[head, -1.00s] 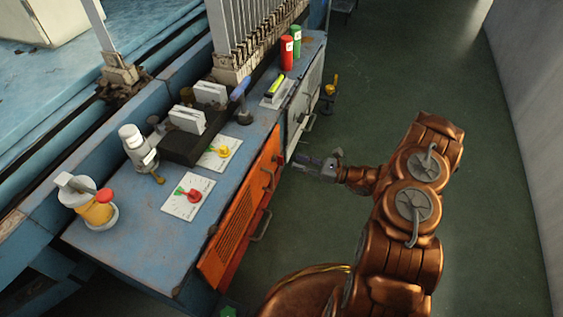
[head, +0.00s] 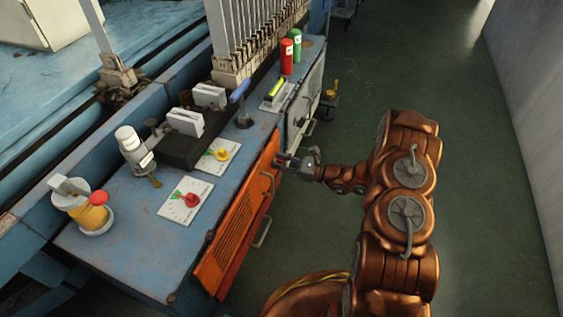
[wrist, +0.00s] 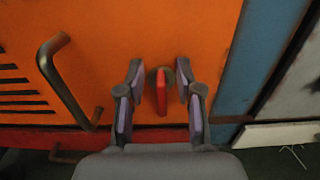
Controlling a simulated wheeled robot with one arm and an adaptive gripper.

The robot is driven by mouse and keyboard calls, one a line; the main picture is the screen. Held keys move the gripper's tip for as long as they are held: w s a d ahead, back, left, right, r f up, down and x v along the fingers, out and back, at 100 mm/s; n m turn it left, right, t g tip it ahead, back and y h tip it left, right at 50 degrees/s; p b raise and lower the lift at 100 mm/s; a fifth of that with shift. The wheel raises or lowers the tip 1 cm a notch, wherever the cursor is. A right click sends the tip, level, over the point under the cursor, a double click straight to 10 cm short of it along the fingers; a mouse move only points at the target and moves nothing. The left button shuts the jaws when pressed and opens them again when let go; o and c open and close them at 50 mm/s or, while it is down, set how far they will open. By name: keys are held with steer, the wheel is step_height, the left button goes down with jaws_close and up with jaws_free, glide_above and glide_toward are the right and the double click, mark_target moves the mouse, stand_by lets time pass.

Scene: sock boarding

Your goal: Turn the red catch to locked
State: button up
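The red catch (wrist: 161,92) is a short red lever on a round grey-brown base on the orange door (wrist: 180,25). In the wrist view the lever stands close to upright in the picture. My gripper (wrist: 159,70) is open, with one finger on each side of the catch and visible gaps between. I cannot tell how deep the fingers reach along it. In the head view my gripper (head: 284,162) is at the upper right end of the orange door (head: 238,228), and the catch is hidden there.
A bar handle (wrist: 66,82) sits left of the catch on the door. A blue post (wrist: 262,60) stands to the right. The bench top (head: 130,228) holds a red knob (head: 191,200) and a yellow knob (head: 221,154) on white plates.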

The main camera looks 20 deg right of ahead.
steer(key=shift+c, duration=0.3)
jaws_close()
